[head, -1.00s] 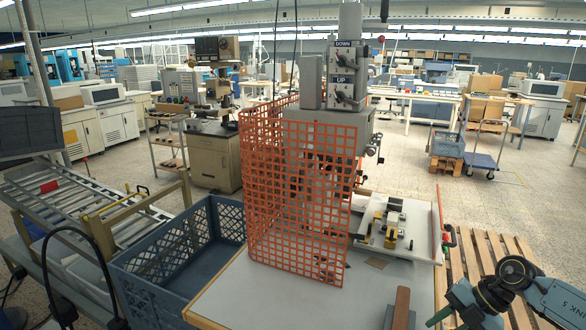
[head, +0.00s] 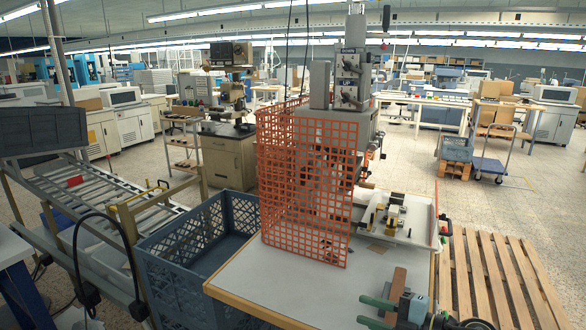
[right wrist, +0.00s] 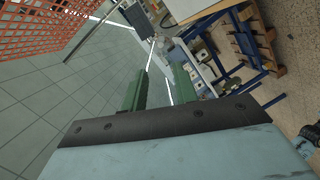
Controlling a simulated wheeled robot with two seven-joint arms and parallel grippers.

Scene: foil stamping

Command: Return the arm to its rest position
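My right gripper (head: 366,311) is at the bottom right of the head view, its green fingers pointing left at the front part of the grey worktable (head: 275,285). In the right wrist view its two green fingers (right wrist: 160,88) stand apart with nothing between them. A brown block (head: 398,284) on the table shows just behind the fingers in the head view; its lower end is partly covered. I cannot tell if they touch. My left gripper is not in view.
An orange mesh guard (head: 305,190) stands around the stamping press (head: 349,80). A blue crate (head: 188,260) is left of the table. A wooden pallet (head: 495,275) lies on the floor at right. A white tray with a fixture (head: 420,236) sits behind the block.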

